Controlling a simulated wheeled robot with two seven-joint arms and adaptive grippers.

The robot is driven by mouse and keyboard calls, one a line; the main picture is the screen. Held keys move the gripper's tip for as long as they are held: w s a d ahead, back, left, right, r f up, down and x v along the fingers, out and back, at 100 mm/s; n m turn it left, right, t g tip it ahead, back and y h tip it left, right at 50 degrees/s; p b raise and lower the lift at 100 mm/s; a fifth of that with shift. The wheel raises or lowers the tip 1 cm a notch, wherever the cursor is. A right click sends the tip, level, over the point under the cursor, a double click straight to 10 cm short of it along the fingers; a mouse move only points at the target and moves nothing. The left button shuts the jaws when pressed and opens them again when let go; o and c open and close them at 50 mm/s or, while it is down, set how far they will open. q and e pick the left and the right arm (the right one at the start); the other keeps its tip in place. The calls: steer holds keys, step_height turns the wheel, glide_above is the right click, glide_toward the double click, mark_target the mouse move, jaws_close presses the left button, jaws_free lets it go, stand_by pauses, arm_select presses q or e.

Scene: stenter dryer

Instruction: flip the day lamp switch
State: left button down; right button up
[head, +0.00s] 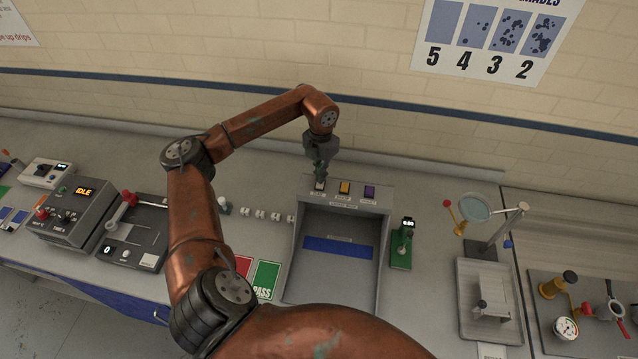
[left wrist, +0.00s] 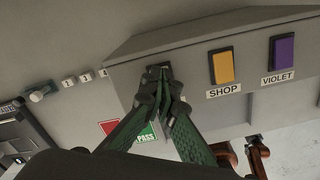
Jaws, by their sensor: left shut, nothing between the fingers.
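The light box (head: 337,240) stands on the bench with a row of three switches along its top front. The day lamp switch (head: 320,185) is the leftmost, pale one; in the left wrist view my fingers cover most of it and its label. Beside it are the yellow SHOP switch (left wrist: 222,67) and the purple VIOLET switch (left wrist: 282,51). My left gripper (head: 320,176) is shut and empty, pointing down with its fingertips at the day switch. It also shows in the left wrist view (left wrist: 160,80). I cannot tell whether the tips touch it.
A green-based gauge (head: 401,250) stands right of the box, and a magnifier stand (head: 478,208) farther right. Red and green PASS cards (head: 265,278) lie left of the box. An IDLE control unit (head: 72,212) is at the far left.

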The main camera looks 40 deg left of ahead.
arm_select(q)
steer(key=shift+f, duration=0.1)
steer(key=shift+r+p, duration=0.55)
steer(key=shift+r, duration=0.25)
steer(key=shift+r+p, duration=1.35)
steer(key=shift+r, duration=1.3)
